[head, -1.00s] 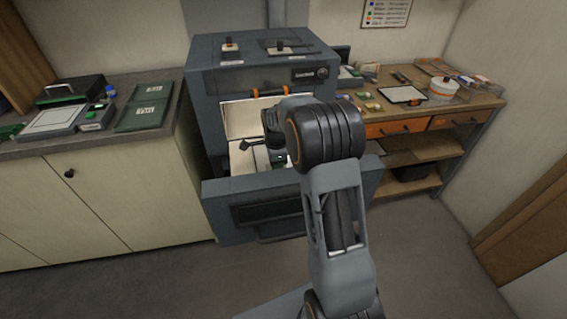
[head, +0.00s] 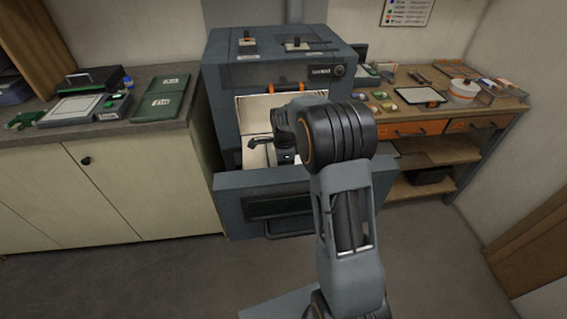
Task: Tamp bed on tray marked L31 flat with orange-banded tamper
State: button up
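My gripper (head: 258,143) is a small dark shape in front of the open chamber of the grey kiln-like box; my own arm hides much of it, so its opening and any load are unclear. No tray marking reads clearly as L31. A pale flat tray (head: 72,107) lies on the left counter, and a white dark-rimmed tray (head: 420,96) lies on the right bench. I cannot make out a tamper for certain; a white round container with an orange band (head: 463,91) stands on the right bench.
The grey box (head: 225,85) stands between the counters, its front door (head: 235,190) folded down. The right bench (head: 500,104) has orange drawers and small items. Floor is clear at left.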

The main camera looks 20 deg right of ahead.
jog(key=shift+f, duration=0.45)
dwell(1.1)
jog(key=shift+r, duration=0.15)
jog(key=shift+r+p, duration=0.65)
jog(key=shift+r, duration=0.35)
jog(key=shift+w, duration=0.1)
jog(key=shift+w+d+p, duration=0.2)
jog(key=shift+w+p, duration=0.15)
jog(key=shift+w, duration=0.65)
jog(key=shift+w+d+p, duration=0.2)
jog(key=shift+w+p, duration=0.2)
jog(key=shift+w, duration=0.55)
jog(key=shift+w+d+p, duration=0.2)
jog(key=shift+w+p, duration=0.15)
jog(key=shift+w, duration=0.65)
jog(key=shift+f, duration=0.1)
jog(key=shift+f+b, duration=0.5)
jog(key=shift+f, duration=0.25)
